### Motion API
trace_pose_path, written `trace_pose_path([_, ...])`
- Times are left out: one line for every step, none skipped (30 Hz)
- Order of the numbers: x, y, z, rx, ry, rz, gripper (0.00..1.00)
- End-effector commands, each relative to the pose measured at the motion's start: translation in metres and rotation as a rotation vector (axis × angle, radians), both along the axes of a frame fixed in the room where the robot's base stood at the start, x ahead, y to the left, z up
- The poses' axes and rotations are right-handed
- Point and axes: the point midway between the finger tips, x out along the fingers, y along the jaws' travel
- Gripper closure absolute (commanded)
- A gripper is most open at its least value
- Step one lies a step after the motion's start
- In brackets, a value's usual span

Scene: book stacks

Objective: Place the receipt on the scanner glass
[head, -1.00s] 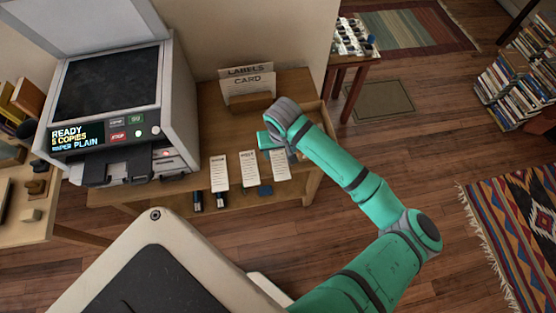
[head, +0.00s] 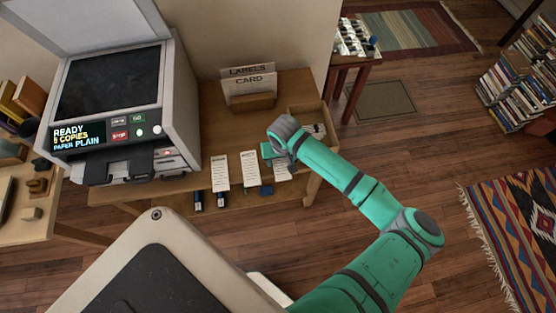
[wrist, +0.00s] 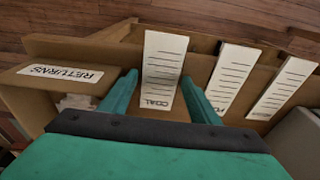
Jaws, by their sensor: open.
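Three white paper slips with ruled lines lie side by side along the table's near edge: left slip (head: 220,173), middle slip (head: 250,168) and right slip (head: 281,168). My gripper (head: 271,155) is at the right slip. In the wrist view, my open gripper (wrist: 159,80) has one finger on each side of a slip headed COAL (wrist: 162,65), with gaps beside it. The other two slips (wrist: 232,80) (wrist: 274,97) are to its right; their headings are too small to read surely. The scanner glass (head: 108,82) is a dark pane with its lid (head: 80,22) raised.
The copier's panel (head: 80,136) faces front. A LABELS and CARD holder (head: 250,101) stands at the table's back. An open box (head: 303,112) is behind my wrist; a box edge marked RETURNS (wrist: 60,73) shows in the wrist view. Bare table lies between copier and holder.

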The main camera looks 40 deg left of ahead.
Motion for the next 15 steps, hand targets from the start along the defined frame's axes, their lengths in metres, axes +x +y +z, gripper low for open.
trace_pose_path([0.0001,0.0,0.0002,0.0,0.0,0.0,0.51])
trace_pose_path([0.0,0.0001,0.0002,0.0,0.0,0.0,0.58])
trace_pose_path([0.0,0.0001,0.0002,0.0,0.0,0.0,0.68])
trace_pose_path([0.0,0.0001,0.0002,0.0,0.0,0.0,0.75])
trace_pose_path([0.0,0.0001,0.0002,0.0,0.0,0.0,0.75])
trace_pose_path([0.0,0.0,0.0003,0.0,0.0,0.0,0.75])
trace_pose_path([0.0,0.0,0.0003,0.0,0.0,0.0,0.75])
trace_pose_path([0.0,0.0,0.0003,0.0,0.0,0.0,0.78])
trace_pose_path([0.0,0.0,0.0003,0.0,0.0,0.0,0.78])
trace_pose_path([0.0,0.0,0.0003,0.0,0.0,0.0,0.78])
trace_pose_path([0.0,0.0,0.0004,0.0,0.0,0.0,0.78])
trace_pose_path([0.0001,0.0001,0.0005,0.0,0.0,0.0,0.78])
trace_pose_path([0.0001,0.0001,0.0007,0.0,0.0,0.0,0.78])
trace_pose_path([0.0001,0.0002,0.0012,0.0,0.0,0.0,0.78])
trace_pose_path([0.0002,0.0002,0.0023,0.001,-0.001,0.0,0.78])
